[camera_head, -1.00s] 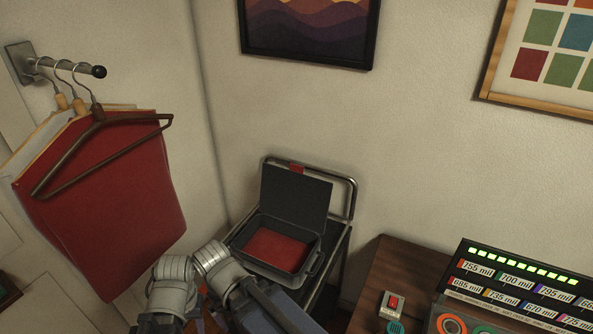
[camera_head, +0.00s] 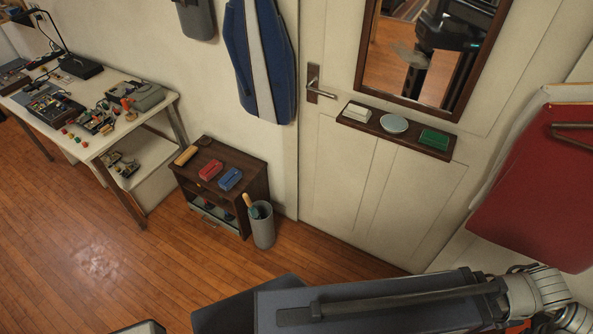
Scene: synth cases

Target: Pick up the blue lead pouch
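A small blue item (camera_head: 229,179), which looks like the blue lead pouch, lies on top of a low dark brown cabinet (camera_head: 237,160). It lies just right of a similar red item (camera_head: 210,170), with a small gap between them. It is too small to make out details. Parts of my own arm cross the bottom right of the view, far from the cabinet and nearer to me. No gripper fingertips show, so neither gripper can be seen.
A grey bin (camera_head: 262,226) with tools stands against the cabinet's right side. A tan cylinder (camera_head: 185,156) lies at the cabinet top's left. A cluttered white workbench (camera_head: 84,140) stands at left. A door (camera_head: 360,190) is behind. The wooden floor (camera_head: 110,262) before the cabinet is clear.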

